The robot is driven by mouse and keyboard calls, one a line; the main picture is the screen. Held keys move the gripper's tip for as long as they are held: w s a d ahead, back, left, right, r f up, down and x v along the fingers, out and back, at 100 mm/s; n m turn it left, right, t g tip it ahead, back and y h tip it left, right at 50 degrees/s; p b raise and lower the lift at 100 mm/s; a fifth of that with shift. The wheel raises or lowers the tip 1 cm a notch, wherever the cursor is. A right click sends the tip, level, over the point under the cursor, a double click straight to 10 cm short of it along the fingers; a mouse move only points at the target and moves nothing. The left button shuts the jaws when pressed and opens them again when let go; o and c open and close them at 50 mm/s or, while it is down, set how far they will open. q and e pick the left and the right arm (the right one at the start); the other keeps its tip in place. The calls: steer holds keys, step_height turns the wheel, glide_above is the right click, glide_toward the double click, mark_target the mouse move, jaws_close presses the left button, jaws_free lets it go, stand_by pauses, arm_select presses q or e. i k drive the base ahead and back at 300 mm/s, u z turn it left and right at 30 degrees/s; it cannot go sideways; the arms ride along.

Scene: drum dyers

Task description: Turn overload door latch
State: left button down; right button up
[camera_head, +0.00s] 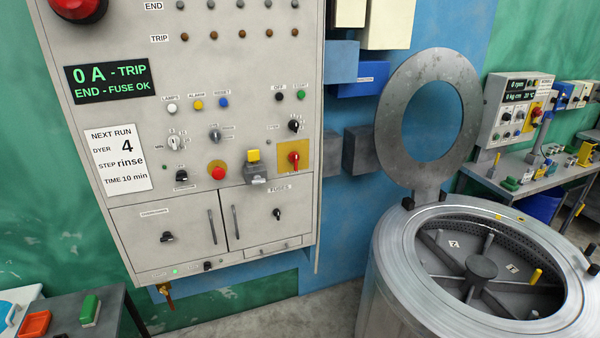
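The grey control cabinet (200,120) fills the left and middle of the head view. At its bottom left is a shut door (160,256) with a small label (153,213) too blurred to read surely; it seems to be the overload door. A black latch knob (167,237) sits on this door, below the label. A dark vertical handle (212,227) is near the door's right edge. The door to its right is labelled FUSES (280,216) and has its own black latch (278,214) and handle (236,222). Neither of my grippers is in view.
An open steel drum (385,275) with a raised round lid (388,125) stands at the right. A bench (560,180) with a control box is behind it. A dark table (70,326) with red and green blocks is at bottom left. Floor shows below the cabinet.

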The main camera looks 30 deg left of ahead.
mark_target(167, 235)
steer(key=u, duration=1.8)
